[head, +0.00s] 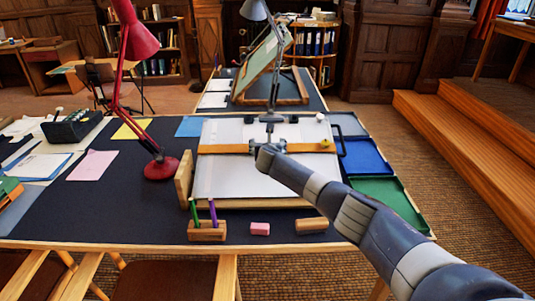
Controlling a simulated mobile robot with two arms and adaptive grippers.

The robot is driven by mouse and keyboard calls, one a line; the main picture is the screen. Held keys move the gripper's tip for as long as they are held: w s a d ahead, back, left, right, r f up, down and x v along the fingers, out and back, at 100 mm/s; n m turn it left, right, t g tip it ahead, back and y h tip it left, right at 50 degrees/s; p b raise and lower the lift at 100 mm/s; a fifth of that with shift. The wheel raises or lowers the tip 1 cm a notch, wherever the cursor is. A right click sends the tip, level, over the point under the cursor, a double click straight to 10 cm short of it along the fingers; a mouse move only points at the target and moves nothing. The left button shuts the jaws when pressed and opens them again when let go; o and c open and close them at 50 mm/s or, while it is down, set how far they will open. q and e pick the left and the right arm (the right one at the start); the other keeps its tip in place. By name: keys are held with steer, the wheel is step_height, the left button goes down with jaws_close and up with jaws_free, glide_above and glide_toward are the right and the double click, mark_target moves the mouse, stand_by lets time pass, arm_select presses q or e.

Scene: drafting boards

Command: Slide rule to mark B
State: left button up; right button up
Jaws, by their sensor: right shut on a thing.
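The slide rule is a wooden-coloured bar (222,149) lying crosswise over the white drafting board (240,178) on the near table. My right gripper (269,143) is at the middle of the bar, shut on it as far as I can see; the wrist hides the exact contact. The bar shows on both sides of the gripper. A small yellow piece (325,143) sits near its right end. I cannot make out a letter B or any other mark on the board. My left gripper is not in view.
A red lamp (161,168) and an upright wooden piece (184,179) stand left of the board. A pencil block (207,231), pink eraser (260,229) and wooden block (311,225) lie in front. Blue (364,157) and green (388,197) trays are on the right.

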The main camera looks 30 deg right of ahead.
steer(key=o, duration=1.5)
steer(key=shift+s+a, duration=0.1)
steer(key=shift+v, duration=5.9)
